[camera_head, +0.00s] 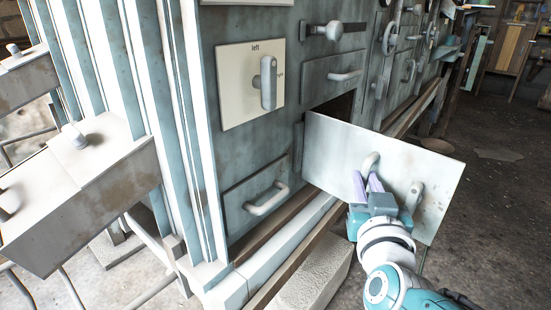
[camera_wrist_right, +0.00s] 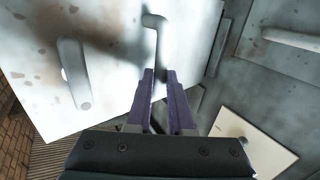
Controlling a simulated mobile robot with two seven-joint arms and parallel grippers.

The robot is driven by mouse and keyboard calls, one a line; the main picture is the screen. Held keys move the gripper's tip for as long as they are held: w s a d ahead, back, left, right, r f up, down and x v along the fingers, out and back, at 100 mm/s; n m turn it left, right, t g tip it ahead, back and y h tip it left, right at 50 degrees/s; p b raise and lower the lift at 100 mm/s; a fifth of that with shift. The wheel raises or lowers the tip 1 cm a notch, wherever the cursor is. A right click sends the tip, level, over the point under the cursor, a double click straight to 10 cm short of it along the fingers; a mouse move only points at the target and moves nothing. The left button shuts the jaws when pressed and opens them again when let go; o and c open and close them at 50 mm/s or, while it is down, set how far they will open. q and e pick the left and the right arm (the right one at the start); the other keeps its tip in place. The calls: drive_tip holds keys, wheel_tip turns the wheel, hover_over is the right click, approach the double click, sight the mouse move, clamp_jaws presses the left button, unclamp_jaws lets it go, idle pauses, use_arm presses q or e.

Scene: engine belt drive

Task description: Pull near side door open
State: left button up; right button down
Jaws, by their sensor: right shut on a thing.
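The near side door, a pale grey panel (camera_head: 325,150), stands swung out from the cabinet's front, its left edge close to the cabinet and its right edge out over the floor. Its hooked handle (camera_head: 371,160) is between the purple fingers of my right gripper (camera_head: 366,184), which is shut on it. In the right wrist view the handle (camera_wrist_right: 156,32) runs down between the fingers (camera_wrist_right: 160,92), in front of the door's face (camera_wrist_right: 112,82). A second handle (camera_head: 413,195) sits farther right on the same door. My left gripper is not in view.
A dark opening (camera_head: 341,108) shows behind the door's upper edge. The cabinet front carries a cream plate (camera_head: 236,86) marked "left" and a lower panel with a handle (camera_head: 266,199). A pale block (camera_head: 312,275) lies below. Floor is clear at right (camera_head: 500,220).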

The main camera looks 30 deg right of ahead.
drive_tip(key=shift+w+a+r, duration=0.15)
drive_tip(key=shift+w+a, duration=0.1)
drive_tip(key=c, duration=1.2)
unclamp_jaws()
drive_tip(key=shift+c, duration=0.2)
drive_tip(key=o, duration=0.3)
drive_tip(key=shift+w+a+r, duration=0.1)
drive_tip(key=shift+w+r, duration=0.1)
drive_tip(key=shift+w, duration=0.4)
drive_tip(key=shift+o, duration=0.7)
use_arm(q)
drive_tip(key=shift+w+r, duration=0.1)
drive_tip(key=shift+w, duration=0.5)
use_arm(e)
drive_tip(key=shift+s, duration=0.2)
use_arm(q)
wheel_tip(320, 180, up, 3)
drive_tip(key=p, duration=0.3)
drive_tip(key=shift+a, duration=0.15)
use_arm(e)
drive_tip(key=v, duration=0.9)
drive_tip(key=shift+s, duration=0.4)
drive_tip(key=shift+a+f, duration=0.1)
